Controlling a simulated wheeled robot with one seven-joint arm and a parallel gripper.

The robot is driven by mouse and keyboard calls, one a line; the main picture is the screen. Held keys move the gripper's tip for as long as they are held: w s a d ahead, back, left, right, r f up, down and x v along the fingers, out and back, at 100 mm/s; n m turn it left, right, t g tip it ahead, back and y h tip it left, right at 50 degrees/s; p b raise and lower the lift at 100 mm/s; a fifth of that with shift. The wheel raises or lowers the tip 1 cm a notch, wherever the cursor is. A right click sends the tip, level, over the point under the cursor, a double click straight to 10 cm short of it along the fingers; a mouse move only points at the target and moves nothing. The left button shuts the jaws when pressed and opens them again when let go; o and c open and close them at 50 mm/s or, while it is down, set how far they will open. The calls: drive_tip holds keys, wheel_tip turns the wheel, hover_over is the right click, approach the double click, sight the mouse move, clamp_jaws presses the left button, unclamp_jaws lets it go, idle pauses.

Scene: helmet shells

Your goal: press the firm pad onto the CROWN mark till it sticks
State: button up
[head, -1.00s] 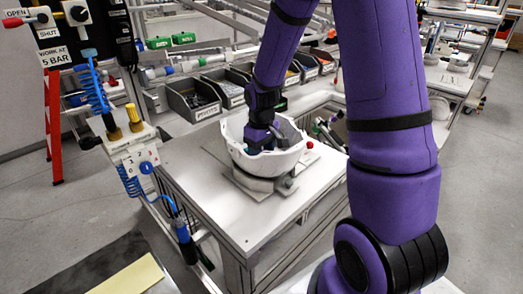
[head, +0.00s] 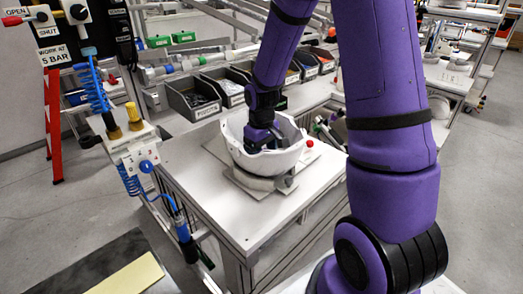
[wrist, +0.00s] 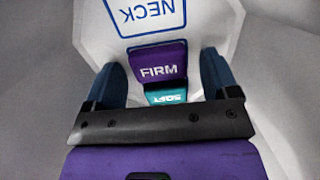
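The white helmet shell (head: 285,158) sits open side up on a grey support on the bench in the head view. My gripper (head: 262,140) reaches down inside it; its fingers are mostly hidden there. In the wrist view my gripper's two blue fingers (wrist: 165,82) stand apart. The purple pad marked FIRM (wrist: 158,62) shows between them, with a visible gap at the right finger. A teal piece marked SOFT (wrist: 166,96) is just below it, partly covered by my gripper. The blue-framed NECK mark (wrist: 152,12) is on the shell at the top. I see no CROWN mark.
The bench top (head: 205,190) is bare in front of the shell. A small red ball (head: 310,143) is beside the shell's right rim. Parts bins (head: 195,98) line the back. A valve panel with a coiled blue hose (head: 140,155) stands at the left.

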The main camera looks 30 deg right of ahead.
wheel_tip(320, 180, up, 11)
idle(0.8)
drive_tip(key=s+a+r+m+t, duration=0.1)
drive_tip(key=s+a+r+t, duration=0.1)
drive_tip(key=s+r, duration=0.6)
drive_tip(key=s+a+r+m+t, duration=0.1)
drive_tip(key=s+a+r+t, duration=0.2)
drive_tip(key=s+r, duration=0.5)
drive_tip(key=shift+s+a+r, duration=0.2)
drive_tip(key=shift+s+a, duration=0.45)
drive_tip(key=shift+s, duration=2.95)
